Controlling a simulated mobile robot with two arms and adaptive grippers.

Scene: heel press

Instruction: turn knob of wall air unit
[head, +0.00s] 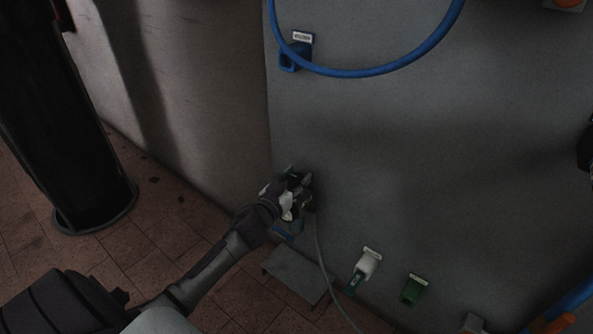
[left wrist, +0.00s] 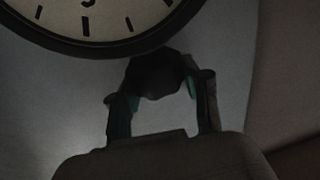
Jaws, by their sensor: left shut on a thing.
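My left gripper (head: 297,192) reaches in from the left to the grey wall panel, at the wall air unit near the panel's left edge. In the left wrist view its two fingers (left wrist: 160,98) stand on either side of a dark, faceted knob (left wrist: 155,76) and are shut on it. The round gauge (left wrist: 95,18) of the unit, with a pale face and black rim, is just above the knob in that view. In the head view the gripper hides most of the unit and the knob. My right gripper is not in view.
A blue hose (head: 370,72) hangs in a loop by a blue holder (head: 296,55). A grey cable (head: 322,258) runs down from the unit. White (head: 366,264) and green (head: 412,290) holders sit low on the panel. A black post (head: 60,130) stands at the left.

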